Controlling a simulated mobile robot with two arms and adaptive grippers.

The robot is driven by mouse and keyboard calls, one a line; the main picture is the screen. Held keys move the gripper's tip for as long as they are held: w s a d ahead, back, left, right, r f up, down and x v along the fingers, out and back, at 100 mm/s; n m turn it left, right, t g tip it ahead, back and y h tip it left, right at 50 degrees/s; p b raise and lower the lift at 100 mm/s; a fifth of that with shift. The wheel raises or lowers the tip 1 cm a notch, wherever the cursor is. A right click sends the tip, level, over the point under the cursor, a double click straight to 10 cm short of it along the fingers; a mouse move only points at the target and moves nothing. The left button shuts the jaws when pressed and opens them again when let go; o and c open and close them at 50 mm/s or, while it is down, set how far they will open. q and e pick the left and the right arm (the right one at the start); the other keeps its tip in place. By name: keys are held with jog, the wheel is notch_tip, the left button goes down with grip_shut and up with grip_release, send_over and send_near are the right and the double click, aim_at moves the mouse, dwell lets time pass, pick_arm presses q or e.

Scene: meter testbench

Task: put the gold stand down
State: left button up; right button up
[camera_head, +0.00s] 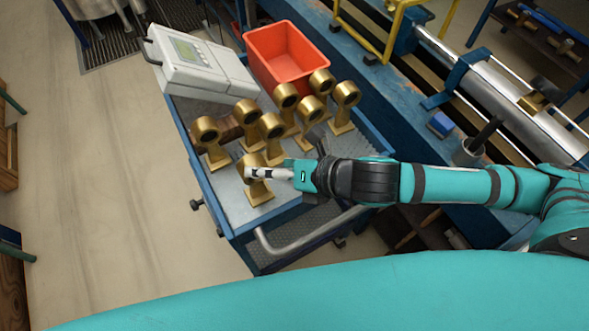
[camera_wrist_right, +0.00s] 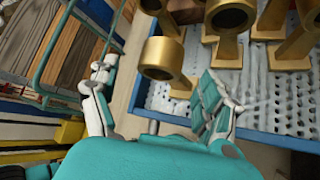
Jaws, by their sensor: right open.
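Several gold stands, each a ring on a post with a flat base, stand upright on the grey top of a blue cart (camera_head: 228,208). The nearest gold stand (camera_head: 259,193) is by the cart's front edge, partly covered by my right gripper (camera_head: 258,173). In the right wrist view this gold stand (camera_wrist_right: 165,62) shows ahead, roughly between the spread fingers of my right gripper (camera_wrist_right: 158,80). The right gripper is open and holds nothing. Whether a finger touches the stand I cannot tell. My left gripper is not in view.
More gold stands (camera_head: 286,98) crowd close behind the nearest one. A red bin (camera_head: 285,58) and a white meter device (camera_head: 190,62) are at the cart's far end. A blue bench with a metal cylinder (camera_head: 490,85) lies to the right. The cart has a curved metal handle (camera_head: 305,236).

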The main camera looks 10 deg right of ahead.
jog(key=p+v, duration=0.3)
jog(key=v, duration=0.4)
jog(key=shift+s, duration=0.1)
